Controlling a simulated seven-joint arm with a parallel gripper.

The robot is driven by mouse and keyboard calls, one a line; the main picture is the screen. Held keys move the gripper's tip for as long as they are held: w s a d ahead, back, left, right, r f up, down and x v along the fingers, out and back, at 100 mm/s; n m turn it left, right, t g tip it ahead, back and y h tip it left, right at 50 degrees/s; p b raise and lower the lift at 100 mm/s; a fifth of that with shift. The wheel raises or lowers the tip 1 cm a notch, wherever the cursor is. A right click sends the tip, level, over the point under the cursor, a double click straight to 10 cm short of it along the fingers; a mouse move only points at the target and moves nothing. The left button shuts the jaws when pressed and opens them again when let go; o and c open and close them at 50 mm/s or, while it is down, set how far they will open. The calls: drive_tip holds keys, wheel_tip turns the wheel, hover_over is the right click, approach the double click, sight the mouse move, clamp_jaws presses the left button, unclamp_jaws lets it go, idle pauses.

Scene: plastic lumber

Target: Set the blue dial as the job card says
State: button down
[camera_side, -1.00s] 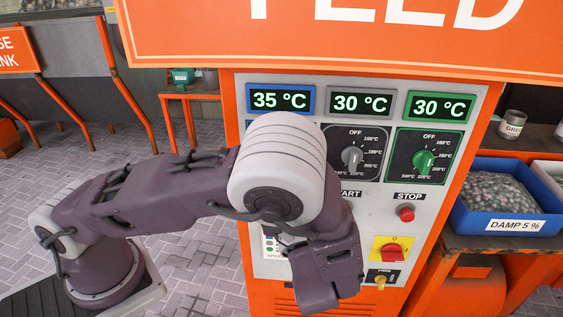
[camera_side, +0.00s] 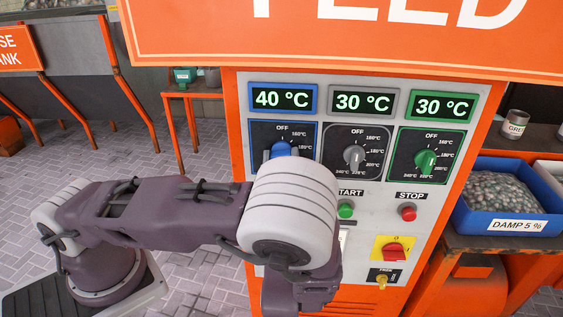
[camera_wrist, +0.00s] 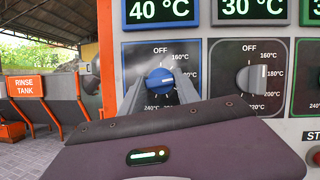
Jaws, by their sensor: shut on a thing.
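The blue dial (camera_wrist: 159,79) sits on a dark, blue-framed plate at the left of the panel. Its white pointer mark aims right, towards the 180 °C marking. My gripper (camera_wrist: 163,84) is shut on the dial, one grey finger on each side. In the side view the blue dial (camera_side: 281,149) shows above my white wrist joint. The blue-framed display (camera_side: 283,99) above it reads 40 °C; this display also tops the wrist view (camera_wrist: 160,10). The job card is not readable here; my arm covers the lower left of the panel.
The grey dial (camera_side: 354,157) and green dial (camera_side: 426,161) stand to the right, both displays at 30 °C. Below are a green start button (camera_side: 346,210), a red stop button (camera_side: 408,213) and a red switch (camera_side: 394,252). A blue bin (camera_side: 490,223) stands at right.

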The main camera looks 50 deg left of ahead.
idle(0.4)
drive_tip(key=c, duration=0.9)
unclamp_jaws()
drive_tip(key=v, duration=0.7)
drive_tip(key=s+a+r+n+g+h, duration=0.2)
drive_tip(key=s+a+n+g+h, duration=0.6)
drive_tip(key=n+g, duration=0.7)
drive_tip(key=s+d+r+n+t+h, duration=0.1)
drive_tip(key=s+r+n+t+h, duration=0.1)
drive_tip(key=n+h, duration=0.1)
drive_tip(key=s+d+r+n+t+h, duration=0.1)
drive_tip(key=s+r+n+t+h, duration=0.1)
drive_tip(key=r+n+h, duration=0.1)
drive_tip(key=s+r+n+t+h, duration=0.2)
drive_tip(key=h, duration=0.1)
drive_tip(key=shift+s+d+r+n, duration=0.3)
drive_tip(key=shift+s+d+n, duration=0.1)
